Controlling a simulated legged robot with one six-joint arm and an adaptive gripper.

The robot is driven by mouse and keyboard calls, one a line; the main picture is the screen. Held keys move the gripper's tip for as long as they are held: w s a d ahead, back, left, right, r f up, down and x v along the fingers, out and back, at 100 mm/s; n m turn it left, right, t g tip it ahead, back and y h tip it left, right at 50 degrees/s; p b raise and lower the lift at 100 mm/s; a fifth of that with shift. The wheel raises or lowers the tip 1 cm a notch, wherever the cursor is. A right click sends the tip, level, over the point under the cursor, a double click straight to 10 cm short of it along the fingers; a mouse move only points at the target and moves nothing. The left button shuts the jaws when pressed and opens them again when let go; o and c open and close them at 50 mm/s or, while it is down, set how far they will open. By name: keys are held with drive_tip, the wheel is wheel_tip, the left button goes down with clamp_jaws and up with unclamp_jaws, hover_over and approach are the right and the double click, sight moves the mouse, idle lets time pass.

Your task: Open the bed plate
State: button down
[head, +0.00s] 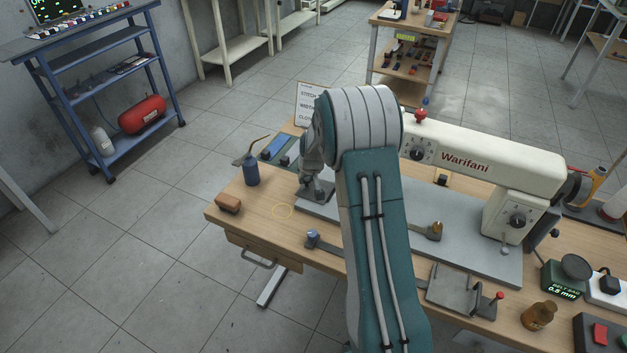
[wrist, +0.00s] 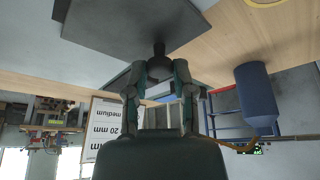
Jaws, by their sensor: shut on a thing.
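The sewing machine (head: 480,163) marked "Warifani" stands on a grey bed (head: 470,250) on the wooden bench. At the bed's left end my gripper (head: 316,188) reaches down, partly hidden by my arm. In the wrist view, the dark bed plate (wrist: 130,22) shows at the top, with a dark round knob (wrist: 158,50) at its edge. The fingers of my gripper (wrist: 163,78) are closed around the knob's end. I cannot tell how far the plate is lifted or turned from the bed.
A blue bottle (head: 251,170) with a bent spout stands left of my gripper; it also shows in the wrist view (wrist: 255,95). A brown block (head: 228,203) lies at the bench's left edge. A sign (head: 309,104) stands behind. A metal fixture (head: 455,290) sits at the front.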

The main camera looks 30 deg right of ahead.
drive_tip(key=w+a, duration=0.4)
drive_tip(key=w, duration=0.1)
drive_tip(key=shift+w+a+f, duration=0.15)
drive_tip(key=shift+w+a, duration=0.05)
drive_tip(key=shift+c, duration=2.3)
unclamp_jaws()
drive_tip(key=v, duration=1.2)
drive_tip(key=shift+w, duration=0.1)
